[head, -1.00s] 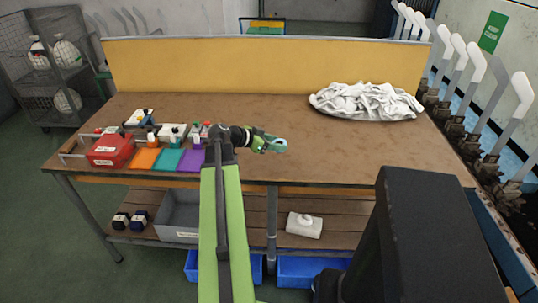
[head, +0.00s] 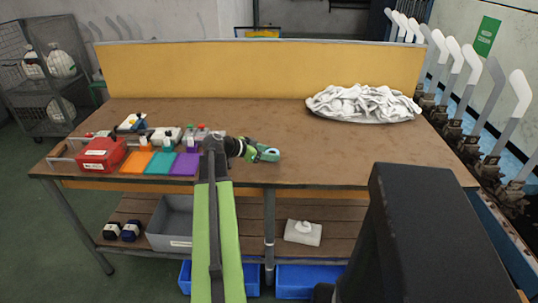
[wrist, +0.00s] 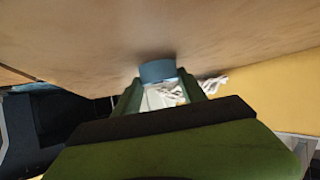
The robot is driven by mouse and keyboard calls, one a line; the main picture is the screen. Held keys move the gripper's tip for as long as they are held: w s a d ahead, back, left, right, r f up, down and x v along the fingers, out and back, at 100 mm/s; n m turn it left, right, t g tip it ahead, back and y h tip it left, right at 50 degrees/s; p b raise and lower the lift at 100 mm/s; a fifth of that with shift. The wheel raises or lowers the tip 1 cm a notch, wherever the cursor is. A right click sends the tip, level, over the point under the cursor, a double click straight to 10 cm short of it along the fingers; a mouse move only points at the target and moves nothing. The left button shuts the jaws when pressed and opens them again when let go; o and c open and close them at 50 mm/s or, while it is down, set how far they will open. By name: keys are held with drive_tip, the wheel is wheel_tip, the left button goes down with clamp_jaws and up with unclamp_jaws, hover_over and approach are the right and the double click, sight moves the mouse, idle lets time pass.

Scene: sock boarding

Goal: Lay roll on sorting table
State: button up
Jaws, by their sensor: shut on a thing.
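The roll (head: 270,154) is a small blue-teal ring at the tip of my green gripper (head: 263,153). In the wrist view the roll (wrist: 158,70) sits between the two green fingertips, and my gripper (wrist: 158,84) is shut on it. The sorting table (head: 330,155) has a brown, worn top. The roll is over its front middle part, just right of the coloured squares. The table's brown surface (wrist: 220,35) is close to the roll in the wrist view. I cannot tell whether the roll touches it.
A red box (head: 100,153), orange, teal and purple squares (head: 160,163) and small items crowd the table's left. A crumpled white cloth heap (head: 363,103) lies back right. A yellow panel (head: 260,70) closes the back. The middle and front right are clear.

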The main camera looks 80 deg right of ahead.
drive_tip(key=o, duration=1.4)
drive_tip(key=shift+c, duration=0.2)
drive_tip(key=shift+r, duration=0.1)
drive_tip(key=shift+w+a+r+p, duration=0.15)
drive_tip(key=shift+r+p, duration=0.15)
drive_tip(key=shift+p, duration=0.2)
drive_tip(key=p+v, duration=0.5)
drive_tip(key=v, duration=0.5)
drive_tip(key=shift+w+a+r, duration=0.1)
drive_tip(key=shift+w+a, duration=0.35)
drive_tip(key=shift+w, duration=0.05)
